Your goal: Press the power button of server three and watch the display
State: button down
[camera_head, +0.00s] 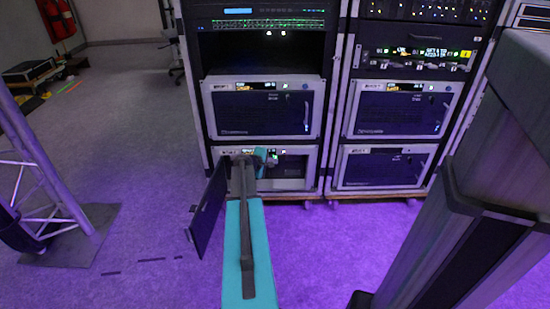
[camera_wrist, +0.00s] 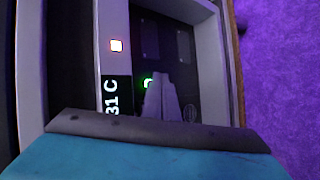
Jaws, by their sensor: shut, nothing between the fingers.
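The lower left server (camera_head: 310,152) has its front door (camera_head: 208,209) swung open to the left. My gripper (camera_head: 273,161) is at its open front, and its fingers are shut and empty. In the wrist view the closed fingertips (camera_wrist: 160,80) lie over or just beside a small green-lit button (camera_wrist: 148,82), partly covering it. I cannot tell whether they touch it. A dark display (camera_wrist: 115,97) beside the fingers reads "31 C", turned sideways. I cannot read the server's number.
Another server (camera_head: 262,108) sits directly above, with its door shut. The right rack (camera_head: 396,108) holds two more closed servers. A truss (camera_head: 45,195) stands on a dark plate at left. Purple-lit floor in front is mostly clear.

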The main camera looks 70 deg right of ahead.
jog(key=a, duration=0.1)
jog(key=s+a, duration=0.1)
jog(key=a, duration=0.1)
jog(key=a+b, duration=0.1)
jog(key=shift+s+a, duration=0.35)
jog(key=shift+s, duration=0.05)
jog(key=shift+s, duration=0.1)
dwell(0.8)
